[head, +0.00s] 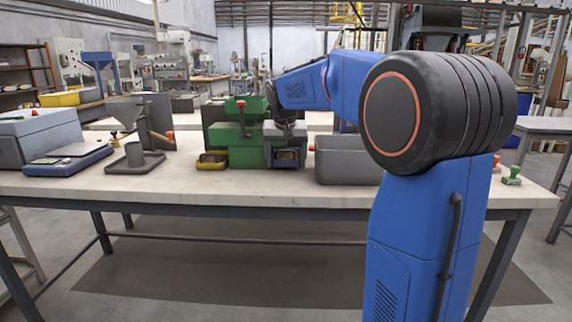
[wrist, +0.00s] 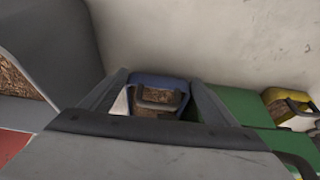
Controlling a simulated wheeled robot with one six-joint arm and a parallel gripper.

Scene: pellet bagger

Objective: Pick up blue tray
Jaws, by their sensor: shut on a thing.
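The blue tray (head: 289,160) sits at the front of the grey part of the machine on the table, holding brown pellets. In the wrist view the blue tray (wrist: 158,80) lies between the two fingers, with a dark handle across its near side. My gripper (head: 287,140) reaches down over it from above, and in the wrist view my gripper (wrist: 158,95) is shut on the tray. The exact contact points are hidden. In the head view the fingertips are hard to make out.
A green machine (head: 248,150) stands left of the tray, with a yellow tray (head: 213,165) of pellets beside it. A grey bin (head: 345,160) stands close on the right. A scale (head: 69,160) and funnel stand (head: 136,163) are farther left. The table front is clear.

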